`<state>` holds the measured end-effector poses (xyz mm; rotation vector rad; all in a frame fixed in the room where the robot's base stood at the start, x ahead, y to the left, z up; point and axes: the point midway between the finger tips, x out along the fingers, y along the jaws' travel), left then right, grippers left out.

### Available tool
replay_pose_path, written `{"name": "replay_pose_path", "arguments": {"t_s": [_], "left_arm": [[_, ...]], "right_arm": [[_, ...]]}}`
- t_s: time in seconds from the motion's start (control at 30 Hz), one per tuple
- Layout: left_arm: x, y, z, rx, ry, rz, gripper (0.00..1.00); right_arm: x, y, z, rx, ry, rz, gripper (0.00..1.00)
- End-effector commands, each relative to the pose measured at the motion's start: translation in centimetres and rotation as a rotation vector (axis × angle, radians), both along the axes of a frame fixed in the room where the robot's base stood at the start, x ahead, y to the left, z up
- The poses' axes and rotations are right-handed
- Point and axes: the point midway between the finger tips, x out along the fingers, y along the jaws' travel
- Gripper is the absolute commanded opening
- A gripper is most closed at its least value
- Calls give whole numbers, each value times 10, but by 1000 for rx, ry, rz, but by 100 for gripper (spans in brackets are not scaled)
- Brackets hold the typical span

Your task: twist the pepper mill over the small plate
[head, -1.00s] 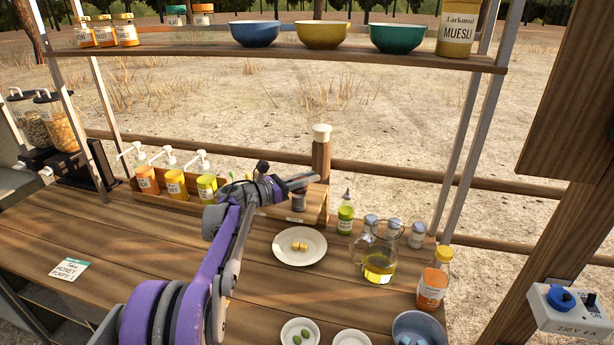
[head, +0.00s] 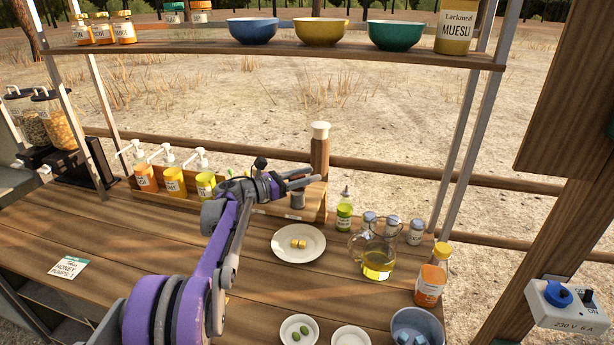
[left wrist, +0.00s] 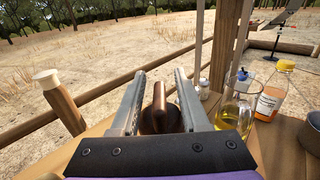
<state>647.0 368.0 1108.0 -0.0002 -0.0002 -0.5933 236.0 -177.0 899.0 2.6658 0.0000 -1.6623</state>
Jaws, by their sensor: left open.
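A tall brown cylinder with a pale cap, which looks like the pepper mill (head: 320,154), stands upright at the back of the counter; it also shows at the left of the left wrist view (left wrist: 62,104). The small white plate (head: 288,254) lies in front of it with two yellowish pieces on it. My left gripper (head: 312,179) is open beside the mill, to its left in the head view. In the left wrist view the mill is outside the fingers, and a dark brown object (left wrist: 157,112) shows between them. My right gripper is not in view.
A green-labelled bottle (head: 344,216), an oil jug (head: 377,266) and an orange-labelled bottle (head: 432,279) stand to the right. Pump bottles (head: 174,184) stand left. A shelf (head: 280,56) with bowls crosses above.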

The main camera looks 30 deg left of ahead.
Motion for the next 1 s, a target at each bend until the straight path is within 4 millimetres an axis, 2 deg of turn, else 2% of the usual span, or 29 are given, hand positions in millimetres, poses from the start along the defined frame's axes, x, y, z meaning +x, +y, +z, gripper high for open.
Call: {"name": "replay_pose_path", "arguments": {"t_s": [0.23,0.5,0.7,1.0], "left_arm": [[-11,9,0,1,1,3,45],[-56,39,-1,1,0,5,45],[-81,55,-1,1,-1,2,45],[-90,60,0,0,0,-1,45]], "right_arm": [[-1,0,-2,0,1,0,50],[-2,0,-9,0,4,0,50],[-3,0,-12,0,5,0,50],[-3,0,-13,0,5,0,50]]}}
